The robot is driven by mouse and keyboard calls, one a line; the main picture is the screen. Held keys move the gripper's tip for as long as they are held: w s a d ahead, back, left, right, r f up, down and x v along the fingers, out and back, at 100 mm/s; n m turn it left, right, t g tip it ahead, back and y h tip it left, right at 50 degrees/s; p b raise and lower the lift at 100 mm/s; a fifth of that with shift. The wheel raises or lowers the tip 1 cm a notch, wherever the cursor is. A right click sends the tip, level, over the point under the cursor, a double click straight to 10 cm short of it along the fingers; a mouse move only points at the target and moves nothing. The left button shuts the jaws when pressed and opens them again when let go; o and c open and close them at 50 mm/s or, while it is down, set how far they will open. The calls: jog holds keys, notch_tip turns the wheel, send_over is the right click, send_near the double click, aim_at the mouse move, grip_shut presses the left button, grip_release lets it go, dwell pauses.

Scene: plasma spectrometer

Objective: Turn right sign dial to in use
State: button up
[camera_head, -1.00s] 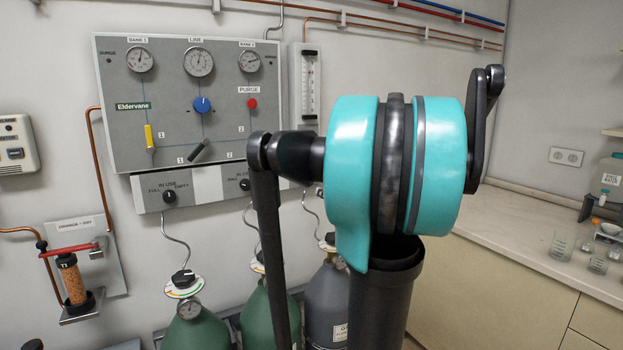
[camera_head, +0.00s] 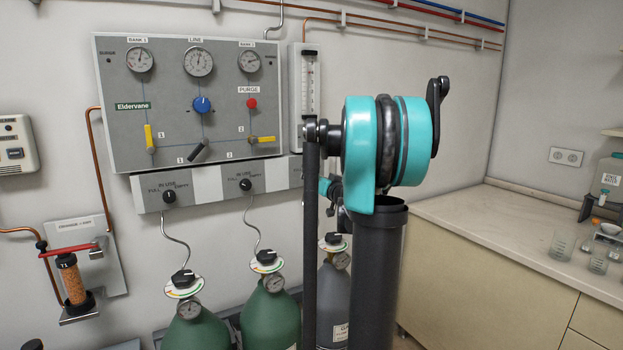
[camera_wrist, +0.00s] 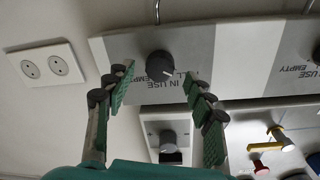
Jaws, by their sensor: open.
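In the head view my arm hides this dial.
The other two sign dials (camera_head: 170,196) (camera_head: 245,185) sit left along the strip. Below are gas cylinders (camera_head: 270,312) with regulators. A flowmeter (camera_head: 311,85) stands above the right sign; its knob (camera_wrist: 168,135) shows in the wrist view. A wall socket (camera_wrist: 45,65) is at left.

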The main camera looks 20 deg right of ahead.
jog(key=shift+w+a, duration=0.15)
jog(key=shift+w, duration=1.1)
jog(key=shift+c, duration=0.3)
jog(key=c, duration=1.1)
jog(key=shift+m, duration=0.3)
jog(key=m, duration=1)
jog(key=shift+m, duration=0.4)
jog(key=shift+g, duration=0.3)
